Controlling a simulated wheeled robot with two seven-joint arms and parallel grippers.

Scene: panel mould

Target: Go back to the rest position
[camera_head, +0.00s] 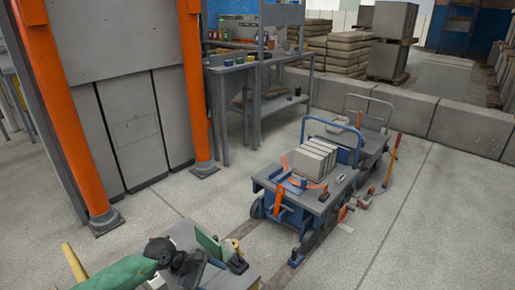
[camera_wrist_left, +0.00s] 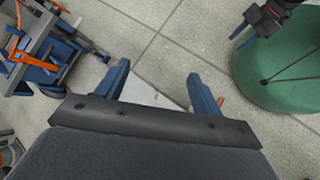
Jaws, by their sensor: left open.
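My left gripper (camera_wrist_left: 158,70) shows in the left wrist view as two blue fingers spread apart. It is open, with nothing between the fingers but the pale floor below. In the head view I cannot make out its fingers. A green rounded body (camera_head: 122,274) with a black part at its end lies at the lower left of the head view, and I cannot tell what it is. A green round shape (camera_wrist_left: 280,72) with a black part beside it also shows at the right of the left wrist view.
A grey-topped cart (camera_head: 262,182) carrying upright grey slabs (camera_head: 316,158) stands right of centre, with another cart behind it. A grey panel between orange posts (camera_head: 190,80) stands at left. Low concrete blocks (camera_head: 400,108) line the back. Floor at right is clear.

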